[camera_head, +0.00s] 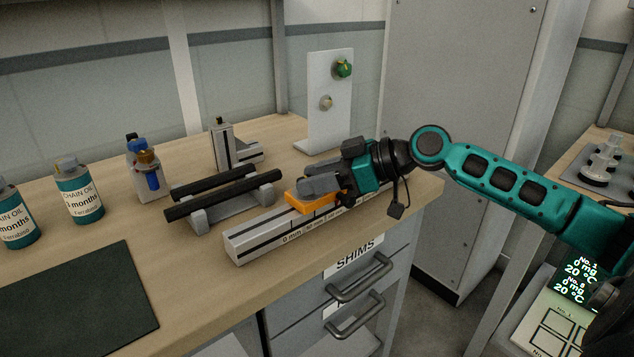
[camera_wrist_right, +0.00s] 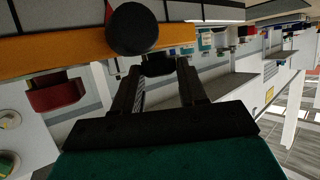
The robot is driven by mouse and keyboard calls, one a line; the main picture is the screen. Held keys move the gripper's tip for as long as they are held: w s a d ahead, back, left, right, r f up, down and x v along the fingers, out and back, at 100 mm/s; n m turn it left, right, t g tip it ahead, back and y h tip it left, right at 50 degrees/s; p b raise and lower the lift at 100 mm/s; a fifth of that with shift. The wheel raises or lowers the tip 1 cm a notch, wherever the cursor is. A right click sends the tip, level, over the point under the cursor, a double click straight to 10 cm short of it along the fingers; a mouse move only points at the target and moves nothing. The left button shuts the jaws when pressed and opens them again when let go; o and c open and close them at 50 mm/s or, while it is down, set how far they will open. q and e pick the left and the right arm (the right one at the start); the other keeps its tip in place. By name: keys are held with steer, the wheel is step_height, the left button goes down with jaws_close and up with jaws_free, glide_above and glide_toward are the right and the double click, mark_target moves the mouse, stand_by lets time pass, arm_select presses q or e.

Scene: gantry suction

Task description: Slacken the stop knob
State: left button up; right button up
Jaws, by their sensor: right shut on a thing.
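The orange stop (camera_head: 302,203) sits on the pale ruled rail (camera_head: 262,239) along the front of the bench. My right gripper (camera_head: 322,186) reaches in from the right, low over the stop, and hides much of it from the head view. In the right wrist view the orange stop (camera_wrist_right: 52,51) crosses the top, with a round black stop knob (camera_wrist_right: 132,28) in front of it. The fingertips of my right gripper (camera_wrist_right: 160,66) are closed around a dark part at the knob; the exact contact is hard to see. My left gripper is not in view.
Behind the rail, two dark bars (camera_head: 222,195) lie on grey supports. A white upright panel (camera_head: 328,95) with a green knob stands at the back. Bottles (camera_head: 78,190) and a dark mat (camera_head: 75,298) are at left. Drawer handles (camera_head: 360,277) jut out below the bench's front edge.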

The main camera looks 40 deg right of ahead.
stand_by(0.3)
steer(key=o, duration=1.1)
steer(key=shift+c, duration=0.2)
steer(key=p+v, duration=0.1)
steer(key=v, duration=1.2)
